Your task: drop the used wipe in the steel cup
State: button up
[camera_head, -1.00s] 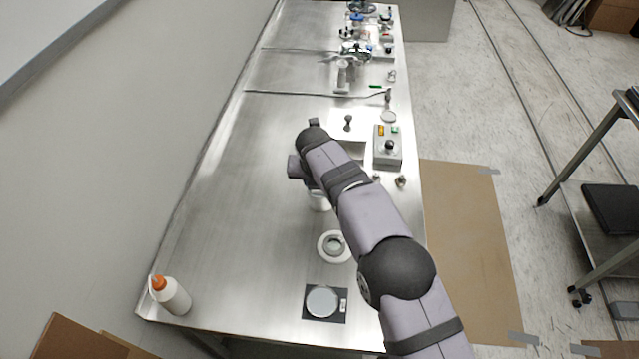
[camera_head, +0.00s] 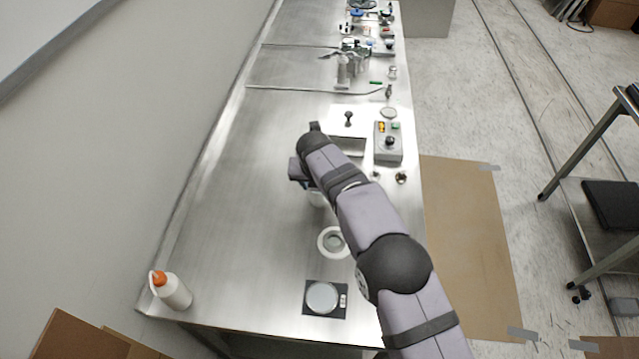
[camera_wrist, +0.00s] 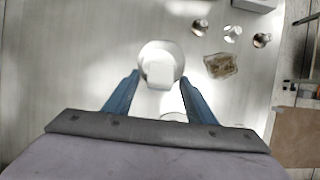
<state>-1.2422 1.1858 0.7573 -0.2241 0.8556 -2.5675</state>
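My gripper (camera_wrist: 160,79) points down over the bench, its two blue fingers spread apart. A pale, squarish piece that looks like the wipe (camera_wrist: 159,74) shows between the fingertips, with a gap on each side. It overlaps a round, light-rimmed vessel (camera_wrist: 160,48), apparently the cup. I cannot tell whether the piece is inside the vessel or above it. In the head view the vessel (camera_head: 317,198) shows only partly below my wrist, and the fingertips are hidden. A brownish crumpled patch (camera_wrist: 221,65) lies right of the vessel in the wrist view.
Small metal pieces (camera_wrist: 200,27) and a control box (camera_head: 388,145) stand along the right. A white ring (camera_head: 333,243) and a round plate on a dark square (camera_head: 322,298) lie nearer. The bench's left middle is clear.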

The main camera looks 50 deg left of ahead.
jog(key=shift+r, duration=0.55)
jog(key=b+v, duration=0.3)
jog(key=v, duration=0.9)
jog(key=w+d+m+h, duration=0.2)
jog(key=w+d+m, duration=0.9)
jog(key=d, duration=0.4)
jog(key=w+d+f+m+g, duration=0.1)
jog(key=w+d+m, duration=0.1)
jog(key=d+m, duration=0.5)
jog(key=w+d+f+m, duration=0.1)
jog(key=w+d+m, duration=0.2)
jog(key=d, duration=0.8)
jog(key=s+d+f+m+g+h, duration=0.1)
jog(key=s+d+m, duration=0.1)
jog(key=d+m, duration=0.5)
jog(key=s+d+f+m, duration=0.25)
jog(key=d+m, duration=0.25)
jog(key=d, duration=0.3)
jog(key=s+d+f+m+g, duration=0.1)
jog(key=s+d+f+m, duration=0.1)
jog(key=s+d+m, duration=0.8)
jog(key=shift+s+d+f+m, duration=0.4)
jog(key=shift+s+m, duration=0.5)
jog(key=shift+m, duration=0.1)
